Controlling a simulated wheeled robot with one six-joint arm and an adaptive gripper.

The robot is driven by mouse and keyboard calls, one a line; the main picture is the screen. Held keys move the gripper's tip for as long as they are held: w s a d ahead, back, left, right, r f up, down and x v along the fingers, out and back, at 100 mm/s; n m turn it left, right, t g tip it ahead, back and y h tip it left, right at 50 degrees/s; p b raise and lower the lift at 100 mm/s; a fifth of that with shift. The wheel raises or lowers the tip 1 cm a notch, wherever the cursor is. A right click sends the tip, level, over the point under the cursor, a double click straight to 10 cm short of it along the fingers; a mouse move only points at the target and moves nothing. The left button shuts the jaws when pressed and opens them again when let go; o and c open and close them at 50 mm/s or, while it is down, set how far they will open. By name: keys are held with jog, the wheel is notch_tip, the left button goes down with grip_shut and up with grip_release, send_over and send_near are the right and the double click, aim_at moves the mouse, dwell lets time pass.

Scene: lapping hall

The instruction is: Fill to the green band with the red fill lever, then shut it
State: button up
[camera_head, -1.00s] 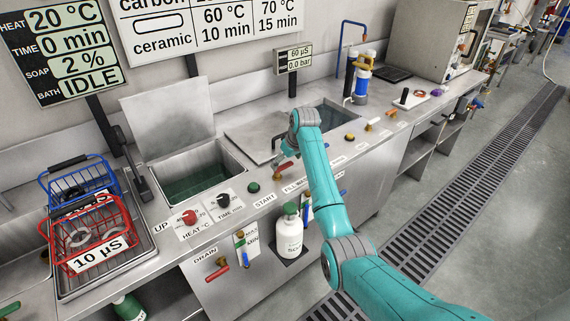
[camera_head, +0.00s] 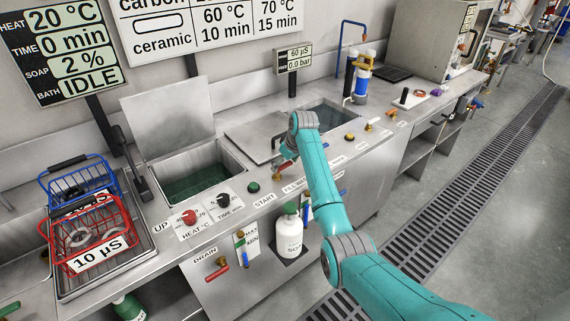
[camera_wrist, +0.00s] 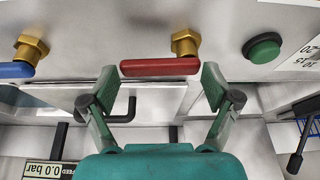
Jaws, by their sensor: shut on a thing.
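The red fill lever (camera_wrist: 160,67) lies level on its brass valve (camera_wrist: 186,43) in the wrist view. In the head view the lever (camera_head: 283,170) shows at the bench's front edge, just below my gripper. My gripper (camera_wrist: 159,78) is shut on the lever, one finger at each end of it. The tank (camera_head: 190,187) left of my arm holds dark green liquid. A sight gauge (camera_head: 244,248) marked MAX and MIN hangs on the front panel. Its green band is too small to make out clearly.
A blue lever (camera_wrist: 16,70) on a brass valve and a green button (camera_wrist: 263,48) flank the red lever. A red drain lever (camera_head: 217,270) sits low on the front panel.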

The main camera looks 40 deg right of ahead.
jog(key=shift+w+n+y, duration=0.2)
jog(key=shift+n+y, duration=0.1)
jog(key=shift+n, duration=0.45)
jog(key=shift+w+n+y, duration=0.2)
jog(key=shift+n+y, duration=0.1)
jog(key=shift+n, duration=0.45)
jog(key=o, duration=1.4)
jog(key=shift+o, duration=0.2)
jog(key=shift+r, duration=0.1)
jog(key=v, duration=1.2)
jog(key=shift+w, duration=0.2)
